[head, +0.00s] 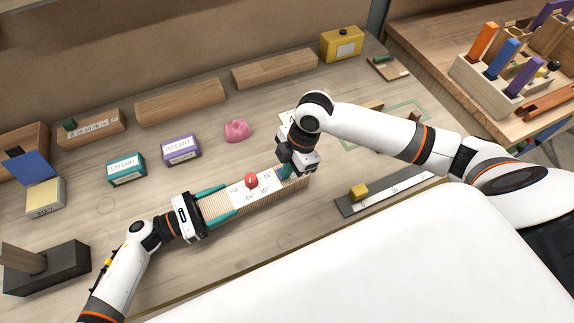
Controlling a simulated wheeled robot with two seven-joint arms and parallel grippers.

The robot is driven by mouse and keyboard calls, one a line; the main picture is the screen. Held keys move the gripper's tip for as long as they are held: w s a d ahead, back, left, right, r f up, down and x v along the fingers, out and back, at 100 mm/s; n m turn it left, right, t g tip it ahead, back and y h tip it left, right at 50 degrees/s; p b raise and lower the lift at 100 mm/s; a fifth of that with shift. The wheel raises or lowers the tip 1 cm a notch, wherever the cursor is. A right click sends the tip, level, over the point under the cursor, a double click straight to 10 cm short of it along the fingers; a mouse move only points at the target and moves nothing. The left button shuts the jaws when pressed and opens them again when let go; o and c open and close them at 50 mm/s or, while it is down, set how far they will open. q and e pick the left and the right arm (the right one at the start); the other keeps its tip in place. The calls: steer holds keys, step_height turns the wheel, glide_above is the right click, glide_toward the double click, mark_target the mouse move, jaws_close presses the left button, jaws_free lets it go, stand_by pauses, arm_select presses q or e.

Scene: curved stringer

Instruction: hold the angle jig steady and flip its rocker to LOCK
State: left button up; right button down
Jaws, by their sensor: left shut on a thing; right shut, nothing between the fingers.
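The angle jig (262,189) lies on the bench in the head view, a long ribbed block with a white label plate of angle marks and a round red knob (251,180). My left gripper (216,199) is shut on the jig's left end, its teal fingers along both sides. My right gripper (286,171) is shut with nothing between its fingers, and points down at the jig's right end. The gripper hides that end, and I cannot make out the rocker or its LOCK mark. I cannot tell whether the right fingertips touch the jig.
A teal grit box (126,169), a purple grit box (181,149) and a pink lump (237,130) stand behind the jig. A ruler (395,191) with a yellow block (359,191) lies to the right. A dark block (47,268) stands at the left. Bare bench surrounds the jig.

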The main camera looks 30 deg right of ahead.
steer(key=shift+w, duration=0.1)
steer(key=shift+w+r, duration=0.15)
steer(key=shift+w, duration=0.6)
steer(key=s+a+v, duration=0.1)
steer(key=s+v, duration=0.1)
steer(key=v, duration=1.1)
steer(key=shift+r, duration=0.5)
steer(key=shift+s, duration=0.15)
arm_select(q)
steer(key=o, duration=1.7)
steer(key=shift+o, duration=0.2)
steer(key=shift+a, duration=0.1)
